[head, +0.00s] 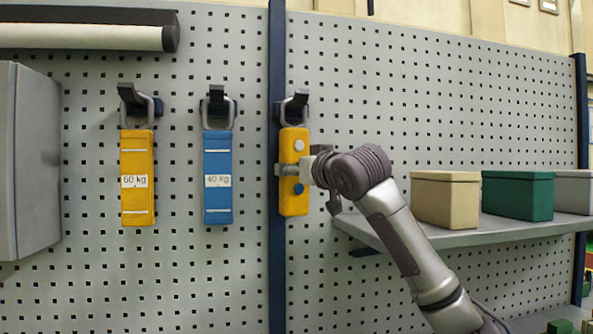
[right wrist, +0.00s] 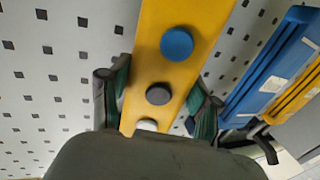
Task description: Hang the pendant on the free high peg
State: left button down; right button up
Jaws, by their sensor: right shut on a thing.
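The yellow pendant (head: 293,205) hangs upright at the right-hand high peg (head: 301,96), in front of the dark post. It has a grey loop (head: 287,115) on top, which overlaps the peg; I cannot tell whether the loop bears on it. My right gripper (head: 291,170) comes from the right and is shut across the pendant's middle. In the right wrist view the pendant (right wrist: 182,75) lies between both fingers, with blue, dark and white buttons showing. My left gripper is not in view.
A yellow 60 kg block (head: 137,205) and a blue 40 kg block (head: 217,200) hang on the pegs to the left. A shelf (head: 470,236) at right holds a tan box (head: 444,200), a green box (head: 516,197) and a grey one. A grey cabinet (head: 30,160) stands far left.

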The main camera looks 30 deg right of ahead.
jog(key=shift+r, duration=0.1)
jog(key=o, duration=1.6)
jog(key=shift+s, duration=0.1)
jog(key=shift+o, duration=0.2)
jog(key=s, duration=1.2)
